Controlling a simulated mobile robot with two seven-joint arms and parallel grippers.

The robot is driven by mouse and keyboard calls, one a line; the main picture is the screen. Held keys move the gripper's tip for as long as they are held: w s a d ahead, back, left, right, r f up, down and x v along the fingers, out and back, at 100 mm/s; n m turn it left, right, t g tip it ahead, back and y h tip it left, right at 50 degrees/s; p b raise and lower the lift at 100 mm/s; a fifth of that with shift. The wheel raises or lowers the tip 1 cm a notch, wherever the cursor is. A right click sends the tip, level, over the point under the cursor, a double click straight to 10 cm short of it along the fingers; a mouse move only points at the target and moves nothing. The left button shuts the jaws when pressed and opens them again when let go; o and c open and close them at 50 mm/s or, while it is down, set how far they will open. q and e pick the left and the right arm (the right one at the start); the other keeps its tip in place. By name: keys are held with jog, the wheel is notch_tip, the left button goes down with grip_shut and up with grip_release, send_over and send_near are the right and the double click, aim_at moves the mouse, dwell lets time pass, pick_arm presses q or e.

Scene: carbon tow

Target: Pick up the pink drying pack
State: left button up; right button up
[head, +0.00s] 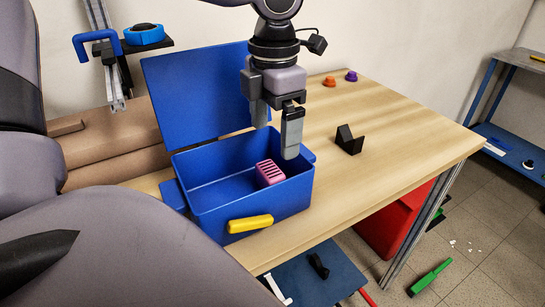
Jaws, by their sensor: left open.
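The pink drying pack (269,173) is a small ribbed block inside the open blue box (250,201). It sits toward the right part of the box. My left gripper (275,133) is open and points down above the box. One finger is above the box's back part and the other is near its right side, above and to the right of the pack. The fingers look empty and apart from the pack. My right gripper is not in view.
The box's blue lid (197,92) stands open behind it, and a yellow handle (250,223) is on its front. A black angled block (349,140) stands to the right on the wooden table (405,130). An orange knob (330,81) and a purple knob (351,75) are farther back.

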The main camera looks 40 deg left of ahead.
aim_at(270, 169)
pick_arm(q)
jog(key=f, duration=0.1)
jog(key=f+b, duration=0.1)
jog(key=shift+s+d+f+b, duration=0.25)
jog(key=shift+s+f+b, duration=0.05)
jog(key=shift+f+b, duration=0.1)
jog(key=shift+f, duration=0.25)
jog(key=shift+a+f+b, duration=0.2)
jog(key=shift+a+f, duration=0.05)
jog(key=shift+f, duration=1.55)
jog(key=shift+a+f+b, duration=0.15)
jog(key=shift+a+f, duration=0.05)
jog(key=shift+f, duration=1.55)
jog(key=c, duration=1)
